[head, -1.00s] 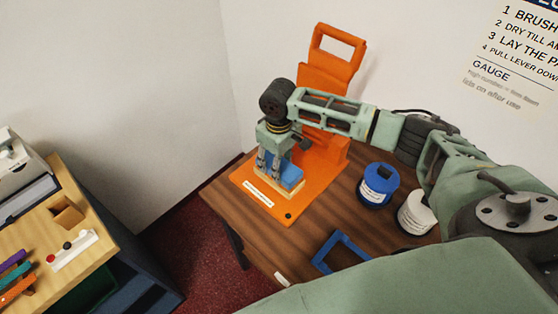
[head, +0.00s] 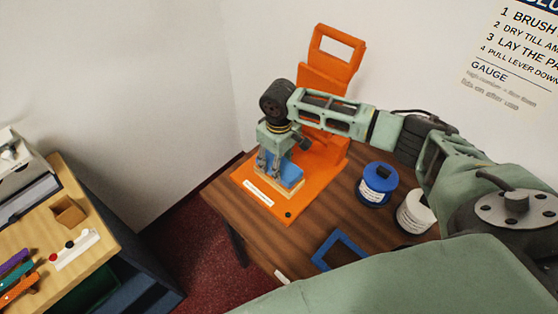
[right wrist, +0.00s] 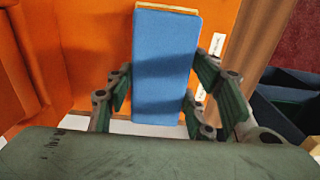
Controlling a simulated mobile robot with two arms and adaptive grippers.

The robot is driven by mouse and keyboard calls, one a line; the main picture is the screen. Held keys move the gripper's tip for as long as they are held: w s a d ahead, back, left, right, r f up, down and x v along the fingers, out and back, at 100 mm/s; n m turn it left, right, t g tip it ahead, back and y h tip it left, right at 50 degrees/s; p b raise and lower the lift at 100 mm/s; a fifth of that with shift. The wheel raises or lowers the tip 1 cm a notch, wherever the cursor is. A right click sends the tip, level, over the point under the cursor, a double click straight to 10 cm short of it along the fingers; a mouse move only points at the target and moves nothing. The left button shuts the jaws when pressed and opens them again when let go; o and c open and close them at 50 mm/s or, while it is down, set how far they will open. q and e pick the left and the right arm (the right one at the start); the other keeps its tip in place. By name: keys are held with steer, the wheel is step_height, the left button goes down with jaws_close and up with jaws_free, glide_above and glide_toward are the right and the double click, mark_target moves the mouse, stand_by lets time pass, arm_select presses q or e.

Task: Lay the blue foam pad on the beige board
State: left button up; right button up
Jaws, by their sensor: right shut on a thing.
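The blue foam pad (head: 291,175) is between the fingers of my right gripper (head: 270,165), which points down over the orange press. In the right wrist view the pad (right wrist: 165,70) lies lengthwise between the two fingers of the gripper (right wrist: 163,90), shut on its long sides. The beige board (head: 283,197) is on the orange base under the pad; its front edge shows in the head view and a thin edge shows past the pad's far end (right wrist: 168,8). I cannot tell whether pad and board touch. My left gripper is not in view.
The orange press (head: 333,77) has its handled upper part raised behind my wrist. A cabinet with coloured pens (head: 18,272) is at left.

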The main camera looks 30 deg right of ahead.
steer(key=shift+f+p, duration=0.3)
steer(key=shift+f, duration=0.3)
stand_by(1.3)
steer(key=o, duration=1)
step_height(320, 180, up, 12)
